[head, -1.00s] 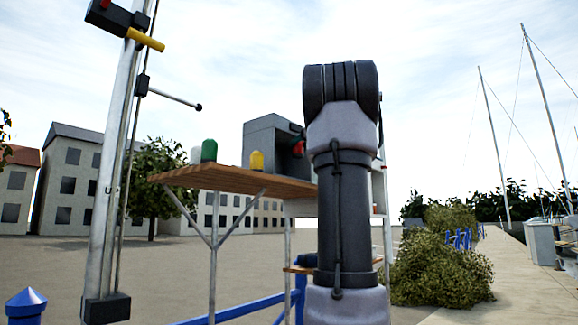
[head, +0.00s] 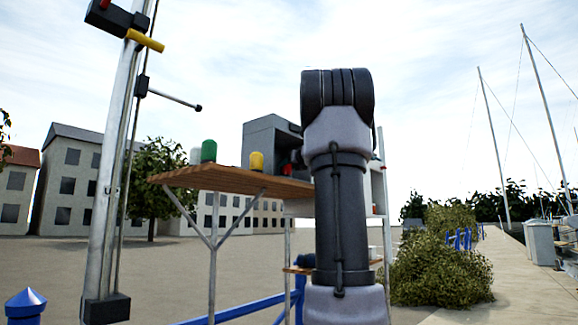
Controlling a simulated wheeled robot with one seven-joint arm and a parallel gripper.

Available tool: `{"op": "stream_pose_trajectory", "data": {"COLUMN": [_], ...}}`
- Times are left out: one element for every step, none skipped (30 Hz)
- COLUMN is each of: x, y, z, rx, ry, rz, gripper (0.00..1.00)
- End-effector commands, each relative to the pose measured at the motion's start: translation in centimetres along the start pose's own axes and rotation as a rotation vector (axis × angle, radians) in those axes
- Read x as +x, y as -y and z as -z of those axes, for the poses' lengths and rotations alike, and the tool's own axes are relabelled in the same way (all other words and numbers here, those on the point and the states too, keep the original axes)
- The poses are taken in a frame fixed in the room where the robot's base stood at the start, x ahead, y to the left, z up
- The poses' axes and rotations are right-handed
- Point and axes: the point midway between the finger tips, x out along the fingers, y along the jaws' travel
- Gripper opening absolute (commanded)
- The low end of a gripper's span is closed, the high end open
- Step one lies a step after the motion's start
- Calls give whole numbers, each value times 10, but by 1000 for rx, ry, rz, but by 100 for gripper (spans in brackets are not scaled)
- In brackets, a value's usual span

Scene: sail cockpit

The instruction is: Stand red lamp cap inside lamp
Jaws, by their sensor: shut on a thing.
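The red lamp cap (head: 287,169) shows as a small red patch low in the opening of a grey open-fronted box. I cannot tell whether the cap touches the floor of the box. The right part of the box is also hidden by my arm.
A wooden shelf (head: 225,179) carries a green cap (head: 208,151), a yellow cap (head: 257,161) and a whitish cap (head: 196,156) left of the box. A metal mast (head: 112,170) stands at left. Blue railing (head: 250,311) runs below.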

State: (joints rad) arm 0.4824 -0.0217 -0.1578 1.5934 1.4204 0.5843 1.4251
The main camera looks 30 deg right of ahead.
Motion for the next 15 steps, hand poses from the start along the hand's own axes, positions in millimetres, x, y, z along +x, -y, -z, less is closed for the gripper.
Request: {"op": "stream_pose_trajectory", "data": {"x": [0, 0, 0, 0, 0, 0, 0, 0, 0, 0, 0, 0, 0, 0, 0], "y": [0, 0, 0, 0, 0, 0, 0, 0, 0, 0, 0, 0, 0, 0, 0], "z": [0, 0, 0, 0, 1, 3, 3, 3, 3, 3, 3, 3, 3, 3, 3], "rx": [0, 0, 0, 0, 1, 1, 0, -1, -1, -1, -1, -1, -1, -1, 0], "ry": [0, 0, 0, 0, 0, 0, 0, 0, 1, 0, 0, 0, 0, 0, 0], "rz": [0, 0, 0, 0, 0, 0, 0, 0, 0, 0, 0, 0, 0, 0, 0], "gripper": [0, 0, 0, 0, 0, 0, 0, 60, 75, 82, 82, 82, 82, 82, 82]}}
